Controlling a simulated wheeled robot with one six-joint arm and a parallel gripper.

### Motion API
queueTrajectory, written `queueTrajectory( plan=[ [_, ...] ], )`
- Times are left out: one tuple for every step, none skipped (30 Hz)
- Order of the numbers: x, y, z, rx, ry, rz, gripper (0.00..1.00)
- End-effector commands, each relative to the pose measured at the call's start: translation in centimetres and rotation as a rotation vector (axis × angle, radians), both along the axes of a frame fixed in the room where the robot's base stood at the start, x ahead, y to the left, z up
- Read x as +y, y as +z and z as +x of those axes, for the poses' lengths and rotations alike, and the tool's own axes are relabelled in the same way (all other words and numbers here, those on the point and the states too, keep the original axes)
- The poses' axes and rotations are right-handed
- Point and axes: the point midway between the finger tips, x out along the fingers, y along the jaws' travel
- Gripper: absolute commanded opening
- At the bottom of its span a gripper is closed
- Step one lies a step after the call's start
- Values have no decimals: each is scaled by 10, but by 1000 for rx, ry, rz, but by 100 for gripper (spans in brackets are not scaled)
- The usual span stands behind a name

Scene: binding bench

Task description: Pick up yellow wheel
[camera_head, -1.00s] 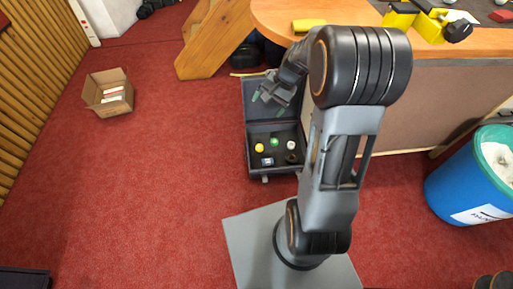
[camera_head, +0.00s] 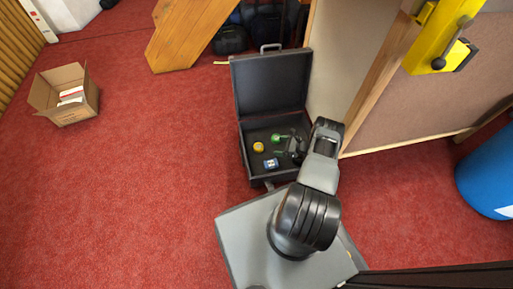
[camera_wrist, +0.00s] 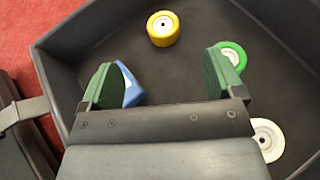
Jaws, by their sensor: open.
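The yellow wheel (camera_head: 258,147) lies in the tray of an open black case (camera_head: 243,160) on the floor. In the wrist view the yellow wheel (camera_wrist: 163,29) is at top centre, past the fingertips and roughly between their lines. My gripper (camera_wrist: 162,80) is open and empty, its two green-padded fingers wide apart. In the head view my gripper (camera_head: 284,146) is over the case tray, to the right of the yellow wheel. It does not touch the wheel.
A green wheel (camera_wrist: 232,57) is close by the right finger and a blue object (camera_wrist: 132,88) by the left finger. A white wheel (camera_wrist: 268,140) lies at lower right. The case walls surround them. A bench panel (camera_head: 350,75) stands right of the case. A cardboard box (camera_head: 70,112) is far left.

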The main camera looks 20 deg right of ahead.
Motion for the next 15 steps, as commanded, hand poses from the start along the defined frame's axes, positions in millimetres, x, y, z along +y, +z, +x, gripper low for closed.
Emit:
queueTrajectory(
  plan=[
    [1,-11,-2,3,-15,10,87],
    [3,-15,-2,4,-21,15,87],
    [5,-19,0,5,-25,19,87],
    [8,-22,2,5,-27,20,87],
    [11,-25,4,5,-30,22,87],
    [16,-29,8,6,-30,24,87],
    [20,-31,12,8,-30,24,87],
    [24,-34,15,7,-31,24,87],
    [29,-36,20,7,-29,23,87],
    [32,-38,24,7,-30,23,87],
    [36,-40,27,6,-30,23,87],
    [40,-42,31,6,-30,23,87],
    [43,-44,34,6,-30,23,87],
    [46,-45,37,6,-30,23,87],
    [48,-47,40,6,-31,22,87]
  ],
)
